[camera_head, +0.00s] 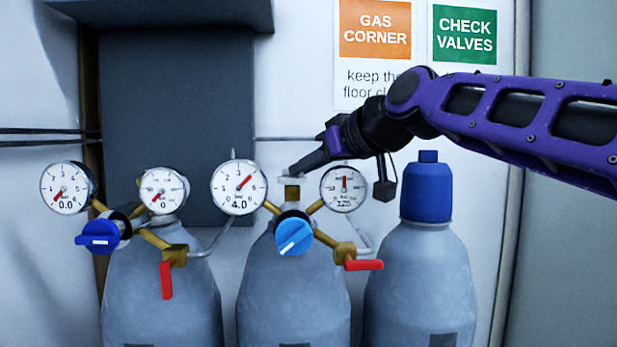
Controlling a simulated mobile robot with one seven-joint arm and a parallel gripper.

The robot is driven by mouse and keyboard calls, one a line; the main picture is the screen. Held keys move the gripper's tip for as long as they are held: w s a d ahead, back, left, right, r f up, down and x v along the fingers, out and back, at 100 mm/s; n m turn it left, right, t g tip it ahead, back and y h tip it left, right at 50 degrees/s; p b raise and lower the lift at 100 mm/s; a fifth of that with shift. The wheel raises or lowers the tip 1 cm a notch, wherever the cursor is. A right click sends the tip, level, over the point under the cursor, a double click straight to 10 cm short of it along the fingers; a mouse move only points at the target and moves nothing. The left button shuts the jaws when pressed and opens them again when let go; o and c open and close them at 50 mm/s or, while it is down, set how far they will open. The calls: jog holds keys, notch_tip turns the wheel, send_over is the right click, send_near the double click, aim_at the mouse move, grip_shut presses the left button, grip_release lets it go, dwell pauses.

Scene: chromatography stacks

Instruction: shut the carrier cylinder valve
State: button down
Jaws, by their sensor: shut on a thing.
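My gripper (298,168) reaches in from the right, its fingers pointing down-left. It is shut on the valve top (291,187) of the middle grey cylinder (293,290); the fingers cover part of the valve's top. That cylinder's left gauge (240,187) reads 4.0, and its right gauge (343,188) has its needle pointing about straight up. Below the valve are a light-blue regulator knob (294,236) and a red lever (363,265) lying horizontal. No label naming the carrier cylinder is readable.
The left cylinder (160,300) has gauges at 0.0 (66,187) and 0 (163,190), a dark-blue knob (98,235) and a red lever (167,280) hanging down. The right cylinder (419,290) wears a blue cap (428,192). Signs (375,30) hang on the wall behind.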

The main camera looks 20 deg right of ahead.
jog(key=shift+a+r+m+t+h+b, duration=0.1)
jog(key=shift+m+t+h+b, duration=0.25)
jog(key=shift+m+h, duration=0.25)
jog(key=shift+s+a, duration=0.1)
jog(key=c, duration=0.9)
grip_release()
jog(key=v, duration=1.7)
jog(key=shift+s, duration=0.2)
jog(key=shift+r, duration=0.15)
jog(key=shift+c, duration=0.3)
